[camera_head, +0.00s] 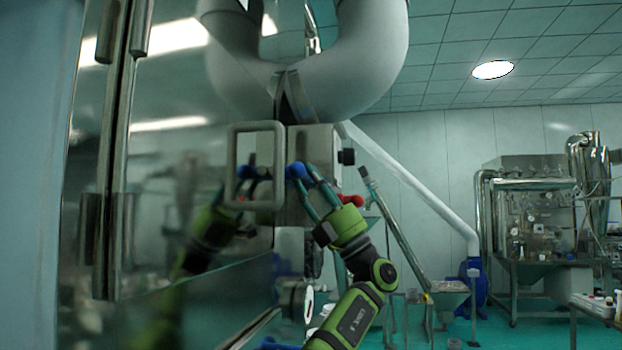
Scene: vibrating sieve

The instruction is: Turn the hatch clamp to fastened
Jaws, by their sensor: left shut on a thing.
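The steel hatch door (170,130) fills the left of the view, with a squarish grey handle frame (236,165) standing out from it. At its right edge is a small blue piece (295,170), which looks like part of the hatch clamp. My left gripper (305,172) reaches up from below, its dark teal fingers shut around this blue piece. The fingers hide much of the clamp, so its exact angle is unclear. A red knob (351,200) shows just right of the fingers. My right gripper is not in view.
A grey box (318,145) with a black knob stands behind the fingers. A thick grey pipe (375,50) bends above. Mirror images of my arm show in the steel door. Other machinery (535,215) stands far right, with open floor before it.

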